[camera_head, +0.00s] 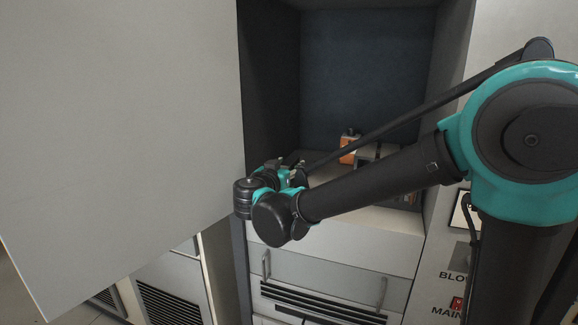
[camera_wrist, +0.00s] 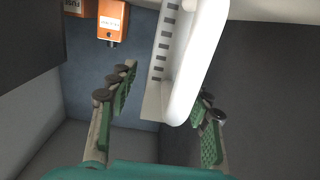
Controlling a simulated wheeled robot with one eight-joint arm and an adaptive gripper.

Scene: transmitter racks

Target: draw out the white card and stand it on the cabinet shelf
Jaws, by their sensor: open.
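In the wrist view, a white upright piece (camera_wrist: 200,50), which looks like the white card, comes down from the top edge, with a row of dark slots along its left side. Its upper end is out of the frame. My gripper (camera_wrist: 163,82) is open, its green-padded fingers on either side of the lower end of this piece, with gaps showing. In the head view, my gripper (camera_head: 292,170) is at the front of the open cabinet, mostly hidden by my wrist. The cabinet shelf (camera_head: 345,212) is below and behind my arm.
An orange box (camera_wrist: 113,20) with a label stands near the white piece; it also shows in the head view (camera_head: 348,150). A second orange box (camera_wrist: 76,7) is beside it. The large open door (camera_head: 120,130) bounds the left. Drawers with handles (camera_head: 330,275) are below the shelf.

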